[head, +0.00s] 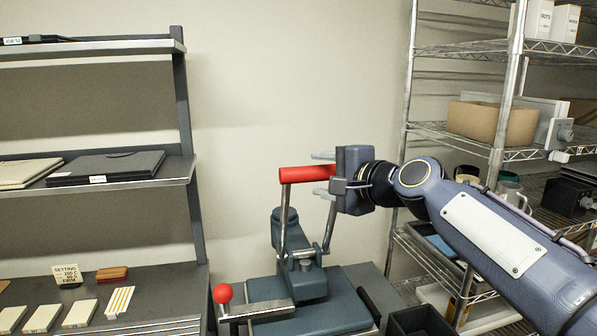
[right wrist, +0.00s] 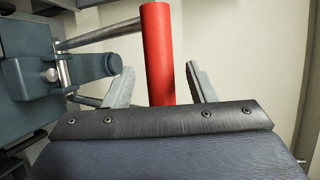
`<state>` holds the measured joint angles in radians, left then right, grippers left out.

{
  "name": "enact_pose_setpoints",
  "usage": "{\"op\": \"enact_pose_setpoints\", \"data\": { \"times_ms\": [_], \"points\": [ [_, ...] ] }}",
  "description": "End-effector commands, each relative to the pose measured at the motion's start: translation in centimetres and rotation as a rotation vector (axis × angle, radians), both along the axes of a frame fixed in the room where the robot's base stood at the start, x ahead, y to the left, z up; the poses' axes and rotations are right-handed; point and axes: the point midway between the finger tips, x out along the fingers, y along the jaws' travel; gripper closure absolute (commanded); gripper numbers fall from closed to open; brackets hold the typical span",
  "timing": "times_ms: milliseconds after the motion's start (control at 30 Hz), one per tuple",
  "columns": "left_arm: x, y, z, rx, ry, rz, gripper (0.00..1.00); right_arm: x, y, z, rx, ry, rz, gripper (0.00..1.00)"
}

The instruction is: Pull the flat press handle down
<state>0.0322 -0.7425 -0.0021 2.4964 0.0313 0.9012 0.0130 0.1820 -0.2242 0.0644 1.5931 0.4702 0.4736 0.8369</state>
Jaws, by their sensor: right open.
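The flat press (head: 318,313) stands on a bench at the lower middle of the head view. Its handle is a red horizontal grip (head: 305,174) on metal bars, raised above the press. My right gripper (head: 323,174) comes in from the right with its fingers open, one above and one below the right part of the red grip. In the right wrist view the red grip (right wrist: 157,50) lies between the two open fingers (right wrist: 160,85), with gaps on both sides. My left gripper is not in view.
A red ball knob (head: 222,293) on a lever stands at the press's left front. A dark shelf unit (head: 100,46) is at the left, with tiles (head: 80,314) on its lower surface. A wire rack (head: 470,50) stands at the right. A black bin (head: 420,320) sits beside the press.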

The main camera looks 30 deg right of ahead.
Motion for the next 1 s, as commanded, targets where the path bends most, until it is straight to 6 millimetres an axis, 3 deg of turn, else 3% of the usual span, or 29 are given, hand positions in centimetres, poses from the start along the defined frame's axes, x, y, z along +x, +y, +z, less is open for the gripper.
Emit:
{"op": "enact_pose_setpoints", "data": {
  "times_ms": [100, 300, 667, 1000],
  "points": [
    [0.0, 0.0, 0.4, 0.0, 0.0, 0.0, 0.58, 2.1, 0.4, -0.3, 0.0, 0.003, 0.002, 0.49],
    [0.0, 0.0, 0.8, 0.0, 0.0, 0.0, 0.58, 4.4, 0.8, -0.8, -0.001, 0.002, 0.002, 0.49],
    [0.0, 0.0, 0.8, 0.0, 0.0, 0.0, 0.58, 5.1, 0.9, -1.0, -0.003, 0.001, 0.001, 0.49],
    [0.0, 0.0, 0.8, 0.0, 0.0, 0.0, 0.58, 5.0, 0.9, -1.0, -0.003, 0.001, 0.001, 0.92]
  ]
}}
